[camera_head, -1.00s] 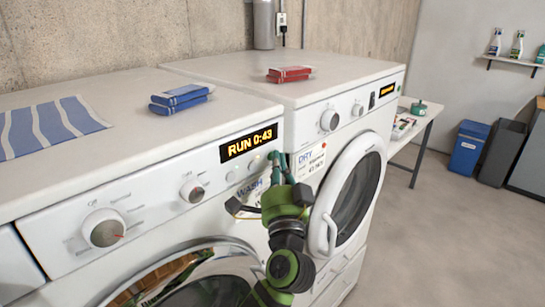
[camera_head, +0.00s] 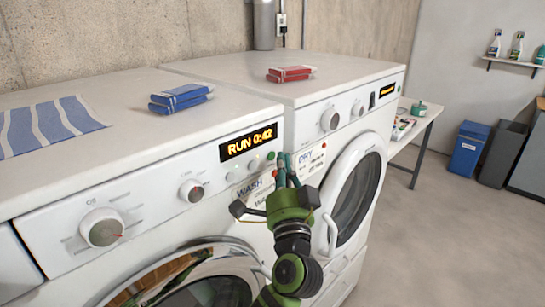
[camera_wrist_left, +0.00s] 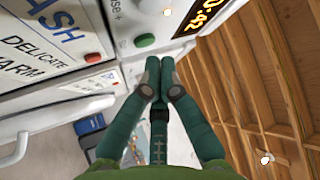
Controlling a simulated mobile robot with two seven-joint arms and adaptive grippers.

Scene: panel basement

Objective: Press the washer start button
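The washer (camera_head: 150,185) is the left white machine. Its display (camera_head: 248,142) reads RUN 0:42. A small green button (camera_head: 271,156) sits below the display's right end; it also shows in the left wrist view (camera_wrist_left: 145,40), beside partly cut-off lettering ending in "use +". My left gripper (camera_head: 286,162) is green, with its fingertips just right of the button. In the left wrist view its fingertips (camera_wrist_left: 160,66) are together with nothing between them, and the green button is uncovered, a little apart from them. My right gripper is not in view.
The dryer (camera_head: 330,145) stands to the right, its round door (camera_head: 357,195) close to my left arm. A red button (camera_wrist_left: 92,57) shows in the left wrist view. Blue boxes (camera_head: 180,98) and red boxes (camera_head: 290,73) lie on top of the machines.

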